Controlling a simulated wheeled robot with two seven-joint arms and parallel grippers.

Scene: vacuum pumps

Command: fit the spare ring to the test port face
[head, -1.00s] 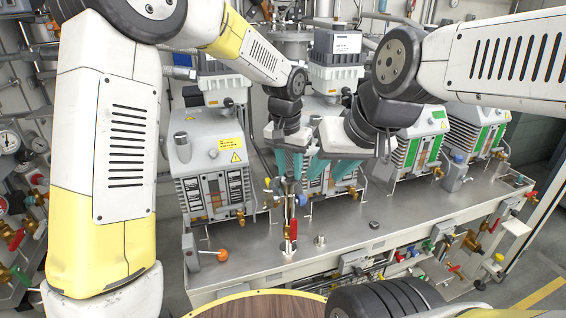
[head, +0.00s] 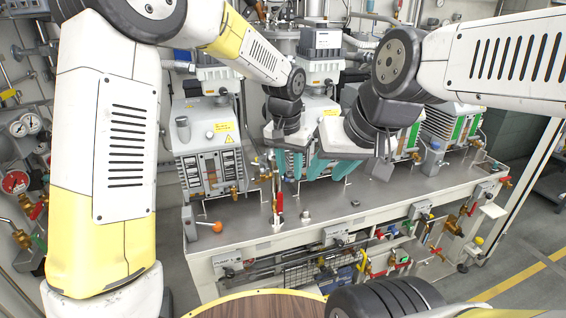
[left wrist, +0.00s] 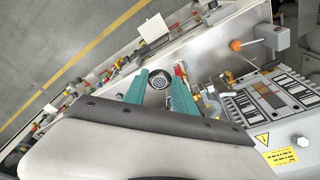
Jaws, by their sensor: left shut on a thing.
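My left gripper (head: 288,164) is above the bench. In the left wrist view its two teal fingers (left wrist: 160,88) stand a little apart, with a round dark mesh-faced ring with a pale rim (left wrist: 159,80) between them. The fingers are shut on this ring. In the head view the ring is too small to make out. My right gripper (head: 330,168) is just right of the left one, its teal fingers apart and nothing visible between them. A small upright metal port (head: 305,215) stands on the bench top below the grippers; I cannot tell its face clearly.
A red-handled valve (head: 278,215) stands left of the small port. An orange knob (head: 217,227) is farther left, and a small dark cap (head: 355,203) lies to the right. Pumps (head: 207,160) line the bench's back. A round wooden tabletop (head: 265,307) is nearest me.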

